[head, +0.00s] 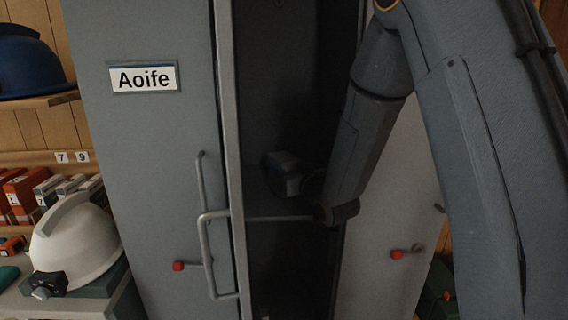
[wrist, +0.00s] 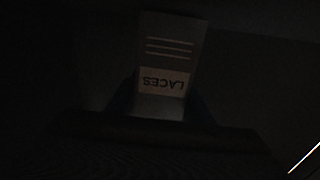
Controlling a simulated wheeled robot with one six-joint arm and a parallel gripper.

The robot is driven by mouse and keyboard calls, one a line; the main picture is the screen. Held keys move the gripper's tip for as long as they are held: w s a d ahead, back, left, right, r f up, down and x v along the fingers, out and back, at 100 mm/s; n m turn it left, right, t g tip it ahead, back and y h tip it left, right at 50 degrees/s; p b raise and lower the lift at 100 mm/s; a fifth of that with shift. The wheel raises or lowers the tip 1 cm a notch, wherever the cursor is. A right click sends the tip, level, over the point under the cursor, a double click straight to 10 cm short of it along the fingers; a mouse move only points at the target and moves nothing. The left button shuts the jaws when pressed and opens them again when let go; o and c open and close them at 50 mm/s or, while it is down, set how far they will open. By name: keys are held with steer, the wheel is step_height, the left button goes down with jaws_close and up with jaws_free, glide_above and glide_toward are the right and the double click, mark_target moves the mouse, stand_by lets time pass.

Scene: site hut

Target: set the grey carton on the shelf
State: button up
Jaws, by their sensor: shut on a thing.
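A carton (wrist: 172,52) with a label reading "LACES", upside down in the wrist view, is held between the fingers of my gripper (wrist: 162,108). It looks grey, but the picture is very dark. In the head view my arm reaches down into the dark opening of a grey locker (head: 145,150) marked "Aoife".
A metal door edge with a bar handle (head: 208,255) stands left of my arm, close to it.

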steer(key=shift+f, duration=0.15)
steer(key=shift+f, duration=0.1)
steer(key=o, duration=1.1)
steer(key=shift+r, duration=0.2)
steer(key=b+v, duration=0.3)
steer(key=v, duration=0.9)
steer(key=shift+s, duration=0.1)
